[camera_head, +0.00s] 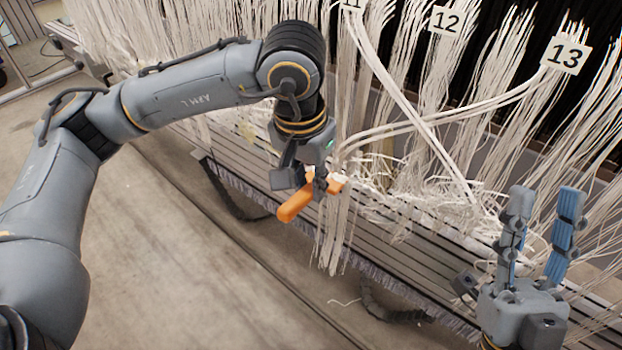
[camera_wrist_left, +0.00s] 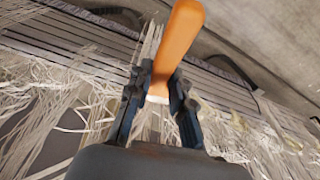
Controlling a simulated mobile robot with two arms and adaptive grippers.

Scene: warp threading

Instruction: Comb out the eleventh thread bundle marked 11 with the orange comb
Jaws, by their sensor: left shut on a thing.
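My left gripper (camera_head: 318,180) is shut on the orange comb (camera_head: 296,203). The comb's handle points down and left in the head view. In the left wrist view the comb (camera_wrist_left: 178,42) stands between the two fingers of the left gripper (camera_wrist_left: 160,92). The thread bundle marked 11 (camera_head: 343,110) hangs right beside the comb, its ends reaching below the rail; its tag (camera_head: 352,4) is cut off at the top edge. I cannot tell whether the comb's teeth are in the threads. My right gripper (camera_head: 540,225) is open and empty, fingers pointing up, at the lower right.
Bundles with tags 12 (camera_head: 445,20) and 13 (camera_head: 566,55) hang to the right. Long white strands cross from near tag 13 toward the left gripper. Loose threads lie on the slatted rail (camera_head: 395,258). The floor (camera_head: 200,270) at the front left is clear.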

